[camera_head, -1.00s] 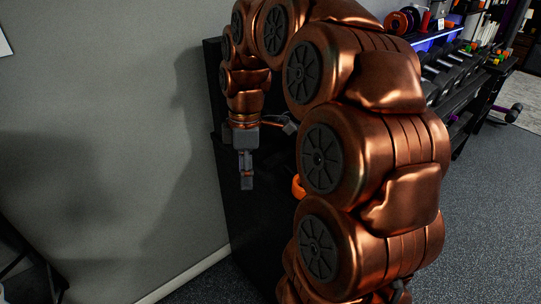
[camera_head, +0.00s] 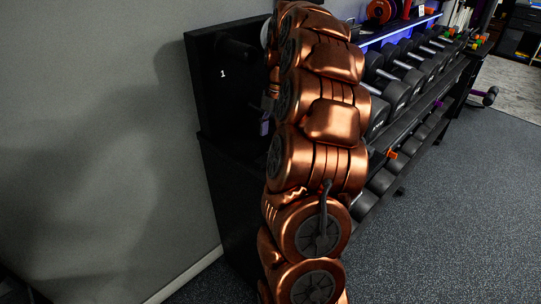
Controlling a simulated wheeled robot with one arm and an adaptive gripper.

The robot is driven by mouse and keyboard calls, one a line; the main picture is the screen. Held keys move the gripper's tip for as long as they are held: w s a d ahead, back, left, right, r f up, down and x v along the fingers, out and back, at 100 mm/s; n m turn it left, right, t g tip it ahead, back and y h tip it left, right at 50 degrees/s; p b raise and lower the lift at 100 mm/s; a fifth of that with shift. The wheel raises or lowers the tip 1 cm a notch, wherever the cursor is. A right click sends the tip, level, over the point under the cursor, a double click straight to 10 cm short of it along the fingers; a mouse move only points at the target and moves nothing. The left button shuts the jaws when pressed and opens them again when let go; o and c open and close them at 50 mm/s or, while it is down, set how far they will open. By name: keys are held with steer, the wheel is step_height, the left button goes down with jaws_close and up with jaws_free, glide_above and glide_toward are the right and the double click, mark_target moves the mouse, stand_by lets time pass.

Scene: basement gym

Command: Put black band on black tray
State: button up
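I cannot make out the black band or the black tray in this view. My copper arm covers the middle of the picture and hides much of what is behind it. My gripper does not show clearly; it seems to be behind the arm. A dark cylindrical thing (camera_head: 237,49) sticks out near the top of a black panel (camera_head: 222,95) marked with a white "1"; I cannot tell what it is.
A black cabinet (camera_head: 228,205) stands against the grey wall (camera_head: 90,120). To the right, a rack holds several dumbbells (camera_head: 395,92), with a small orange thing (camera_head: 391,154) at its near side. The speckled floor (camera_head: 450,220) at right is clear.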

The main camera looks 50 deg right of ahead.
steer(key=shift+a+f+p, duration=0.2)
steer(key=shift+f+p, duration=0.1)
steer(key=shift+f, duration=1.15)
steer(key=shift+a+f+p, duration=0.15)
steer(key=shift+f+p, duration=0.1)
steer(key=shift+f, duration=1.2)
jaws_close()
